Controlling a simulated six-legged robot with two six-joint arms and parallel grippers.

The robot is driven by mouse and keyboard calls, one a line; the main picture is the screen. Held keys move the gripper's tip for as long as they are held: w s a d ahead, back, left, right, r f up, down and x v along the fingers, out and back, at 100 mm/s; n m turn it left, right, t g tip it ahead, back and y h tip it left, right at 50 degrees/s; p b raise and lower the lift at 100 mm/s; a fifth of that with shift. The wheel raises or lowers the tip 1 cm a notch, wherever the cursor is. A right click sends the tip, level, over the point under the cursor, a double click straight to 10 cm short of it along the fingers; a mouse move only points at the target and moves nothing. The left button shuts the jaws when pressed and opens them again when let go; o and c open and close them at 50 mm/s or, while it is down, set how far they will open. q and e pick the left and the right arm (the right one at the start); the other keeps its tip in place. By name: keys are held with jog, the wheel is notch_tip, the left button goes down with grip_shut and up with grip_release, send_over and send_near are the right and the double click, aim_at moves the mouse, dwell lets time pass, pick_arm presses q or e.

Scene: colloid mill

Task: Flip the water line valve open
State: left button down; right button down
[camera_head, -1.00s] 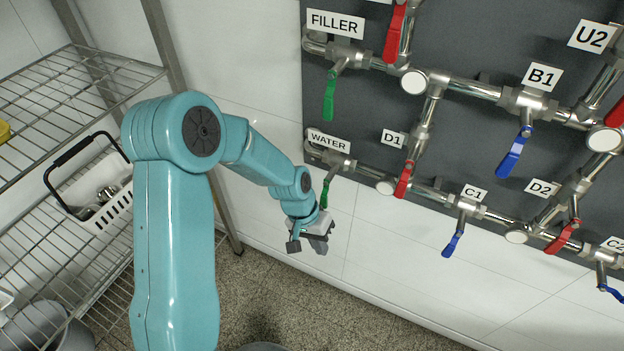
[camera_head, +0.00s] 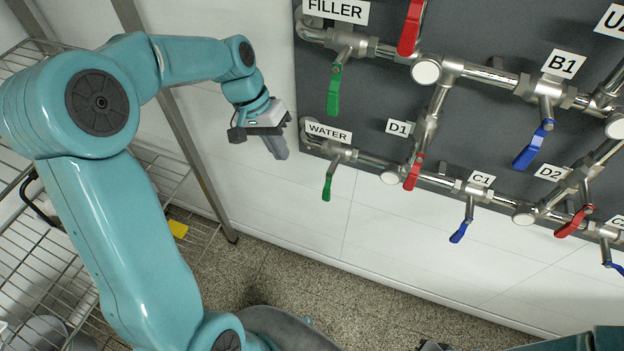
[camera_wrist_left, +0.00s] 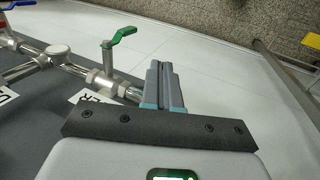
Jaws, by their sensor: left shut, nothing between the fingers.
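The water valve's green handle (camera_head: 328,184) hangs down from its valve on the lower pipe, beside the WATER label (camera_head: 328,133). In the left wrist view the green handle (camera_wrist_left: 124,36) shows just left of the fingertips, with a gap that I cannot judge. My left gripper (camera_head: 280,152) is shut and empty. In the head view it is left of the valve and a little above the handle, in front of the white wall. The shut fingers also show in the left wrist view (camera_wrist_left: 160,78). My right gripper is not clearly visible.
The FILLER valve's green handle (camera_head: 334,90) hangs above the water valve. A red D1 handle (camera_head: 413,172) and a blue C1 handle (camera_head: 461,230) are to the right. A wire shelf (camera_head: 150,165) stands at the left. The white wall below the pipes is clear.

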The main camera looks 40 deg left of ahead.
aim_at(326, 195)
pick_arm(q)
jog(key=w+d+f+p, duration=0.1)
jog(key=w+d+f, duration=0.1)
jog(key=d+f, duration=0.5)
jog(key=x, duration=0.2)
jog(key=shift+f, duration=0.4)
jog(key=shift+s+a, duration=0.1)
jog(key=shift+s, duration=0.1)
